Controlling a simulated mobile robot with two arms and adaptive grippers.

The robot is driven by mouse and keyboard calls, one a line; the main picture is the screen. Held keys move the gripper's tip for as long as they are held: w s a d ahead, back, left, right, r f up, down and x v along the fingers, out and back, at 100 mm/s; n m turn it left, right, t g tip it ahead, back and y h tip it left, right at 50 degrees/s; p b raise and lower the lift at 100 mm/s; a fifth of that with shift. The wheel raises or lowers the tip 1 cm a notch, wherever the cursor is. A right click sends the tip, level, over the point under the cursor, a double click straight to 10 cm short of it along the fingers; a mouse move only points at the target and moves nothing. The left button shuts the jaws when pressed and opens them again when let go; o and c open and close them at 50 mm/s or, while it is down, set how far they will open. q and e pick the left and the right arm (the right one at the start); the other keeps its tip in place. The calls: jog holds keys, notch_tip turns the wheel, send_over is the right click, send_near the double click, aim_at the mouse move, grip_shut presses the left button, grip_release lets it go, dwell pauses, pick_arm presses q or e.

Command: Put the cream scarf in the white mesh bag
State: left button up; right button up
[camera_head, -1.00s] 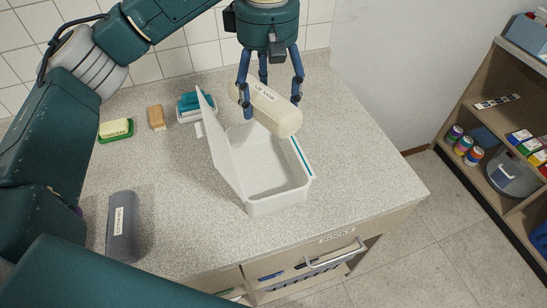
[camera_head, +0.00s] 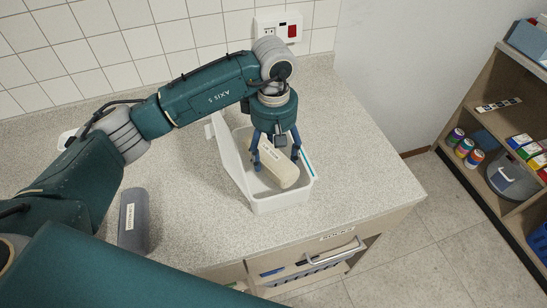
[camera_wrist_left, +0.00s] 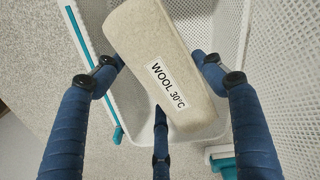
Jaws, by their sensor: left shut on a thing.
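The cream scarf (camera_head: 284,173) is a rolled bundle with a white label, which reads "WOOL 30°C" in the left wrist view (camera_wrist_left: 160,35). My left gripper (camera_head: 276,163) is shut on the scarf from above, with its blue fingers around the roll. The white mesh bag (camera_head: 282,201) is an open box shape on the counter, its flap raised on the left. The scarf is tilted and lies within the bag's opening, between its walls. I cannot tell whether it touches the bag's floor. The bag's mesh wall also shows in the left wrist view (camera_wrist_left: 292,75). My right gripper is not in view.
A grey labelled roll (camera_head: 133,220) lies on the counter's left front. A drawer with a metal handle (camera_head: 335,255) is at the counter's front. Shelves with jars and a grey bin (camera_head: 510,180) stand at right. The counter right of the bag is clear.

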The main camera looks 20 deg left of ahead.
aim_at(274, 149)
pick_arm(q)
notch_tip(274, 149, down, 3)
jog(key=shift+f+p, duration=0.15)
jog(key=shift+p, duration=0.25)
jog(key=shift+f+b, duration=0.2)
jog(key=shift+b, duration=0.1)
jog(key=o, duration=1)
jog(key=shift+c, duration=0.2)
jog(key=shift+r+p, duration=0.25)
jog(key=shift+p, duration=0.05)
jog(key=shift+r, duration=0.25)
notch_tip(274, 149, up, 10)
jog(key=b, duration=0.4)
jog(key=shift+r, duration=0.7)
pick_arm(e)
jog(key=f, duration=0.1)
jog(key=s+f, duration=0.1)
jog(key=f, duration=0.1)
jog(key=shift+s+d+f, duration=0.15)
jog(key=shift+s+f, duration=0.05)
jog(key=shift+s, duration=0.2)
